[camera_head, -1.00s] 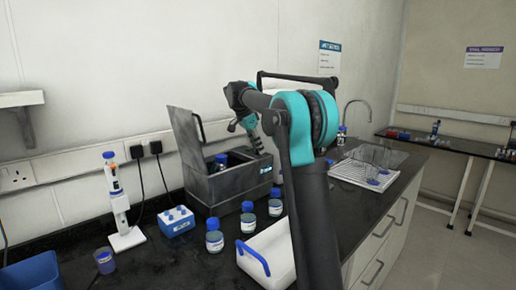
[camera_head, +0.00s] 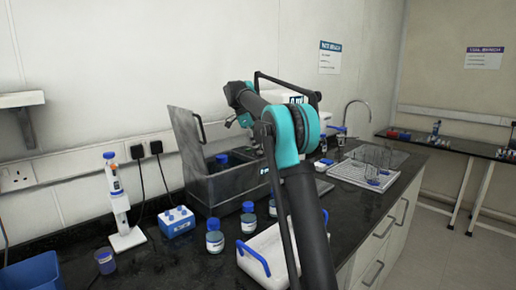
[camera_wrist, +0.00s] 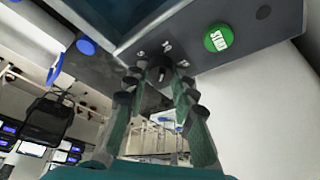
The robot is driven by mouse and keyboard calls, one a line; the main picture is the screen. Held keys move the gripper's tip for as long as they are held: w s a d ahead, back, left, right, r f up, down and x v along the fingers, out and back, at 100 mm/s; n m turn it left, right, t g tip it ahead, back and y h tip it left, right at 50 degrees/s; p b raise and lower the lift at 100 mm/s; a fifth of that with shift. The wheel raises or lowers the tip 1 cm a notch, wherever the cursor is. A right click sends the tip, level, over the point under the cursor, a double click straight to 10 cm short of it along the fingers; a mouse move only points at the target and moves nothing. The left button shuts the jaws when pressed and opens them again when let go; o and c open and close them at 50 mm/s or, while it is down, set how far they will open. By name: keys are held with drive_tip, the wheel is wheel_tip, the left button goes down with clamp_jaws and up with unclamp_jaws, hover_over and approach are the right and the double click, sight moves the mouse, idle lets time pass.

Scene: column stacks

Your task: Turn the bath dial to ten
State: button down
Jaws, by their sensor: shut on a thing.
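The grey bath (camera_head: 232,191) stands on the dark bench with its lid (camera_head: 187,145) raised. In the wrist view its panel (camera_wrist: 112,72) carries a green START button (camera_wrist: 218,38) and a small dark dial (camera_wrist: 160,69) with number marks around it, a 10 above the middle. My gripper (camera_wrist: 160,78) has its fingertips on either side of the dial and is shut on it. The fingertips partly cover the dial, so I cannot tell exactly where its pointer stands. In the head view my arm hides the gripper and the dial.
Blue-capped bottles (camera_head: 215,238) stand in front of the bath, and one blue cap (camera_head: 222,158) shows inside it. A white tray with a blue handle (camera_head: 254,262) lies near my arm. A pipette stand (camera_head: 118,205) and blue block (camera_head: 176,222) are left; a wire rack (camera_head: 365,172) is right.

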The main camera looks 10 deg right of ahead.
idle(0.3)
drive_tip(key=c, duration=1.3)
unclamp_jaws()
drive_tip(key=shift+o, duration=0.2)
drive_tip(key=v, duration=1.1)
drive_tip(key=shift+r, duration=0.4)
drive_tip(key=shift+a, duration=0.15)
